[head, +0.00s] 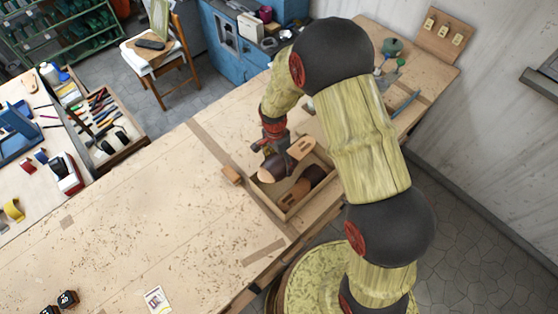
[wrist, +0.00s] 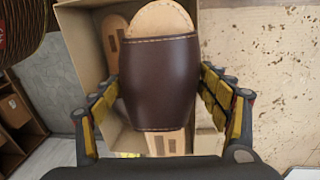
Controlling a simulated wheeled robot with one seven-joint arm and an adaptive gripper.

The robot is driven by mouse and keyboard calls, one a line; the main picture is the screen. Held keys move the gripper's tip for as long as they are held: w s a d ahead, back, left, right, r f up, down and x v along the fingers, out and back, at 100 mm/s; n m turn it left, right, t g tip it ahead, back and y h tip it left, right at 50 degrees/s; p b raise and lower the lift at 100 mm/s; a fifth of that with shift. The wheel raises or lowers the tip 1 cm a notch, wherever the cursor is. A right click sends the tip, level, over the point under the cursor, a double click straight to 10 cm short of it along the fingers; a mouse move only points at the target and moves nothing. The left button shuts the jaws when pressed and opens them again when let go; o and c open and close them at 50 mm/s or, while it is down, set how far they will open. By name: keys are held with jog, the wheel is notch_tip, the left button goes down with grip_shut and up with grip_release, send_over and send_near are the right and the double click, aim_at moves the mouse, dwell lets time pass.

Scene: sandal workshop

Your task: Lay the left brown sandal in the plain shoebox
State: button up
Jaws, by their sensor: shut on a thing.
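My gripper (head: 275,143) is shut on a brown sandal (head: 275,166) with a wide dark strap and a tan sole. In the wrist view the fingers (wrist: 160,100) flank the strap of this sandal (wrist: 158,80), with its tan toe at the top. A plain cardboard shoebox (head: 266,201) stands open on the bench beneath and beside it; its wall also shows in the wrist view (wrist: 76,45). The held sandal is over the box's left, far part. A second brown sandal (head: 293,195) lies inside the box, its slotted tan sole partly visible (wrist: 114,42).
The bench top (head: 150,210) to the left is mostly clear, with dark objects (head: 60,302) and a card (head: 157,300) near the front. A tool tray (head: 105,130) stands on another table.

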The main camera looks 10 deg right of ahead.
jog(key=shift+f+b, duration=0.5)
jog(key=shift+f, duration=0.05)
jog(key=shift+f, duration=0.1)
jog(key=o, duration=1.6)
